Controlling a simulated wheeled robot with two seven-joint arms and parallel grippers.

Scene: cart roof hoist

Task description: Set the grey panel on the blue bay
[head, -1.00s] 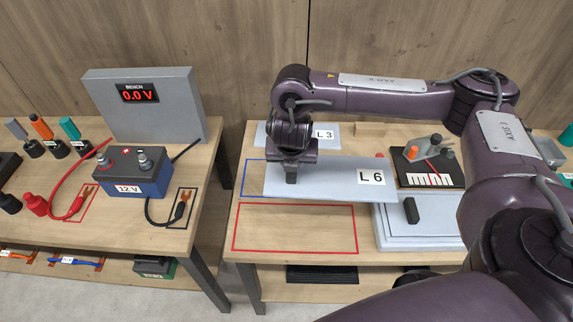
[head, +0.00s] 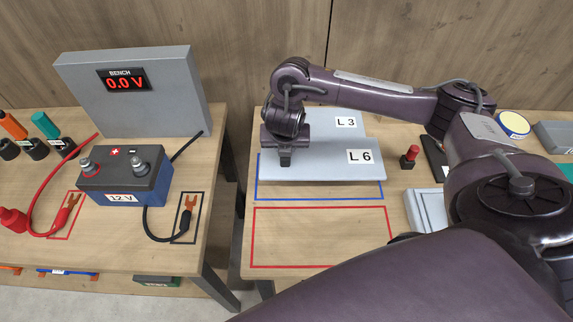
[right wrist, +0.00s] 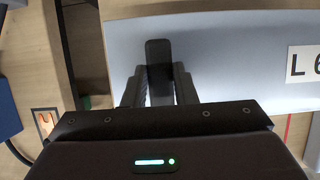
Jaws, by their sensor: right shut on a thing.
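The grey panel marked L 6 (head: 330,165) is held by its dark handle in my right gripper (head: 285,160). The right wrist view shows the fingers (right wrist: 160,90) around the dark handle (right wrist: 158,58), with the panel (right wrist: 225,60) spread out beyond. The panel covers the back part of the blue bay (head: 320,190), a blue outline on the table. A front strip of the bay shows bare. I cannot tell how high the panel is above the table. My left gripper is out of view.
A second grey panel marked L 3 (head: 335,121) lies just behind. An empty red outline (head: 320,238) is in front of the blue bay. A red-topped peg (head: 409,157) stands to the right. The left table holds a 12 V battery (head: 125,178) and a bench meter (head: 150,90).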

